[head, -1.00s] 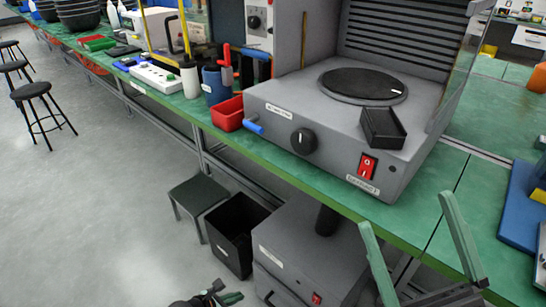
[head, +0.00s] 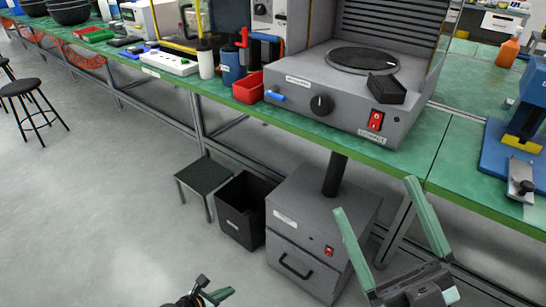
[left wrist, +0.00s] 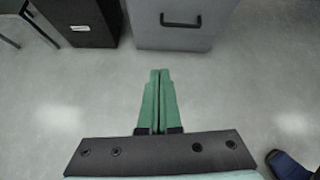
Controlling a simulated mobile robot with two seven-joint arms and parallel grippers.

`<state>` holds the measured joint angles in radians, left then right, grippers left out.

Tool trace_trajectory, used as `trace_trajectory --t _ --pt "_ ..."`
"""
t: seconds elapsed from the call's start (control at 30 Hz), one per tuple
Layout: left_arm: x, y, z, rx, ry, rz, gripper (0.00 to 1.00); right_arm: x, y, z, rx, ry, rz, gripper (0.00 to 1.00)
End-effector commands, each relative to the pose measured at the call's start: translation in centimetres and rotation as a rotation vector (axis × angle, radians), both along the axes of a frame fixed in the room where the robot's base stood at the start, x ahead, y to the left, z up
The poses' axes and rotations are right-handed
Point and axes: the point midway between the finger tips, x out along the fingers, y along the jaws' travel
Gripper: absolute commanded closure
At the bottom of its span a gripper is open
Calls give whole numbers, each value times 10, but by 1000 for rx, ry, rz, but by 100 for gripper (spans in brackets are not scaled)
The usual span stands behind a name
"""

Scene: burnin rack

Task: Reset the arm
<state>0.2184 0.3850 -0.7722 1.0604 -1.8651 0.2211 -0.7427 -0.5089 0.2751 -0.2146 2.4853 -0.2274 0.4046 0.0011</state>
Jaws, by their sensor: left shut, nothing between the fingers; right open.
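My left gripper (head: 214,297) is at the bottom of the head view, low over the floor in front of the grey cabinet. In the left wrist view its two green fingers (left wrist: 159,100) are together with nothing between them. My right gripper (head: 376,195) is at the lower right of the head view, in front of the bench's front edge. Its green fingers are spread wide and empty. Neither gripper touches anything that I can see.
The green bench (head: 440,160) carries a grey machine with a round plate (head: 362,61), a red bin (head: 248,87) and a power strip (head: 166,62). Below stand a grey cabinet (head: 305,235), black bin (head: 240,225) and stool (head: 203,175).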

Motion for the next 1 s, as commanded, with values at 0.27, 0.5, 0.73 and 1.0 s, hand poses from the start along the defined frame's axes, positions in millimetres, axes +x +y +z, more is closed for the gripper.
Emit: trace_trajectory --t 0.27,0.5,0.73,1.0 --pt "-35 -45 143 -747 255 585 100 54 -14 -27 -4 437 -92 0" --pt "-71 -19 235 -1370 556 1190 100 59 -28 -86 -12 849 -166 0" --pt "-125 17 300 -1885 855 1761 100 23 -37 -142 -19 1238 -221 0" --pt "-171 33 341 2035 -999 -1973 100 -26 -41 -181 -25 1515 -250 0"
